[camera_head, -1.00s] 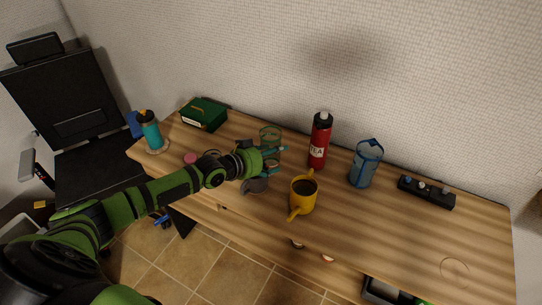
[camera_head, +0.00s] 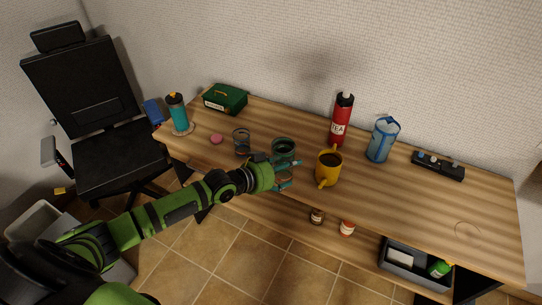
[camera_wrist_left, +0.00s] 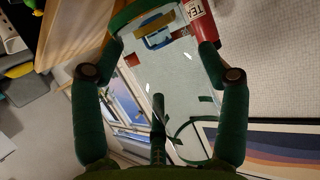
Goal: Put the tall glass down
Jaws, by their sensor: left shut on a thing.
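The tall glass (camera_head: 285,146), clear with a dark teal tint, stands roughly upright in my left gripper (camera_head: 284,171). The gripper's fingers are shut around its side, and its rim shows above them. The fingers and hand hide part of its lower body. I cannot tell whether its base touches the table. In the left wrist view, the two green fingers (camera_wrist_left: 160,48) flank the clear glass (camera_wrist_left: 150,85), and the room shows through it. The wooden table (camera_head: 400,215) lies below. My right gripper is not in view.
A yellow mug (camera_head: 329,168) stands close to the right of the glass, a red tea bottle (camera_head: 341,120) behind it. Another glass (camera_head: 241,142) and a pink item (camera_head: 216,139) are to the left. A blue pitcher (camera_head: 382,140) stands farther right. The right tabletop has clear room.

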